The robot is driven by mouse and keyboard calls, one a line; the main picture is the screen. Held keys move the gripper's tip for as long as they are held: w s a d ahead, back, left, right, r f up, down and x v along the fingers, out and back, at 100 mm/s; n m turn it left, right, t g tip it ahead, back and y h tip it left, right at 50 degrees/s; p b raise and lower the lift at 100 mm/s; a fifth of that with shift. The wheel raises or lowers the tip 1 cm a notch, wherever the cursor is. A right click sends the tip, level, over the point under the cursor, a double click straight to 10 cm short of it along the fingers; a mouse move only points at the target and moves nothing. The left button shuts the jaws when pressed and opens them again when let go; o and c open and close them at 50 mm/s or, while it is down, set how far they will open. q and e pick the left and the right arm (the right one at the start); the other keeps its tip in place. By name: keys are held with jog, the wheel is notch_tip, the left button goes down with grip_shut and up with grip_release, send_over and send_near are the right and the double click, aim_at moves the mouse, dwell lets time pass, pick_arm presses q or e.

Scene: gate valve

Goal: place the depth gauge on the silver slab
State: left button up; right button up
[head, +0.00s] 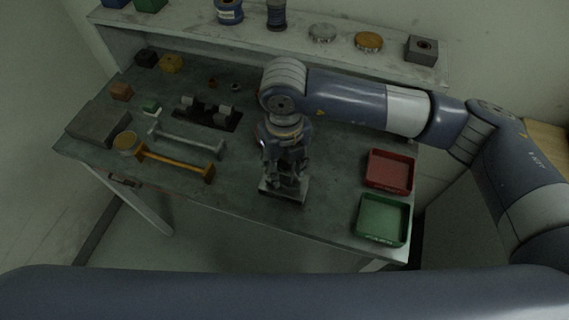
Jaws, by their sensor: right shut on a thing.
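My right gripper (287,181) points down over the front middle of the bench and is shut. The thing between its fingers, which I take for the depth gauge, is small, dark and mostly hidden by the fingers. The silver slab (298,195) is a flat light-grey plate near the bench's front edge, directly under the gripper, which covers much of it. I cannot tell whether the held thing touches the slab. My left gripper is out of view.
A red tray (390,172) and a green tray (383,220) stand at the right. A grey handle bar (187,142), an orange handle bar (174,163) and a dark grey block (98,123) lie at the left. A shelf (185,25) with spools and tins runs along the back.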

jog(key=shift+f, duration=0.2)
jog(key=o, duration=1.2)
jog(key=shift+o, duration=0.2)
jog(key=shift+r, duration=0.1)
jog(key=shift+r, duration=0.3)
notch_tip(320, 180, up, 11)
jog(key=b, duration=0.3)
jog(key=shift+f+b, duration=0.1)
jog(key=shift+b, duration=0.25)
jog(key=shift+r, duration=0.45)
